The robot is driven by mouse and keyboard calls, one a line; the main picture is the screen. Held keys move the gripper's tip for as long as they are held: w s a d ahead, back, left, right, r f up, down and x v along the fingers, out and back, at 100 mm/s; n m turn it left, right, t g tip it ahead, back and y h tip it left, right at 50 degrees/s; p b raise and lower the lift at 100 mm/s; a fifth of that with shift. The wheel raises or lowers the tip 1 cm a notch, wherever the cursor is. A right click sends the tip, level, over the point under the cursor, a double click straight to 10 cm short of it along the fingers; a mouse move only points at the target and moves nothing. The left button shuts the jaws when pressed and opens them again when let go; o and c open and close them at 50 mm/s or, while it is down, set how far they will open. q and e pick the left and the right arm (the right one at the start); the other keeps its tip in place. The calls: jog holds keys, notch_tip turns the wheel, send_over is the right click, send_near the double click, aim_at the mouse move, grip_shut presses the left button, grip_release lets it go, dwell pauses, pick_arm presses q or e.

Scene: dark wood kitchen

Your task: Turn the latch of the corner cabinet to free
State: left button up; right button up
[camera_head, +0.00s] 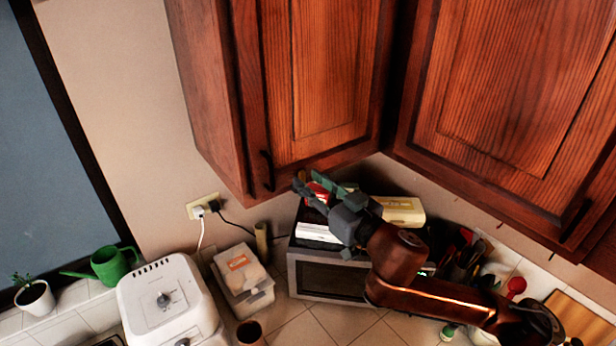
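The corner cabinet (315,70) is the wooden wall cabinet at upper centre, with its door closed. A dark latch or handle (267,170) sits near the lower left edge of its door and looks roughly upright. My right gripper (307,181) is just below the door's bottom edge, to the right of the latch and apart from it. Its two fingers point up and left with a gap between the tips, and it holds nothing. My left gripper is not in view.
Below stands a microwave (328,281) with boxes on top, including a yellow one (402,211). A second cabinet (515,100) is at right. A white appliance (165,300), a clear container (243,283) and a wall outlet (203,206) are at left. Utensils crowd the right counter.

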jog(key=shift+w+a, duration=0.4)
jog(key=shift+w, duration=0.2)
jog(key=shift+c, duration=0.5)
grip_shut()
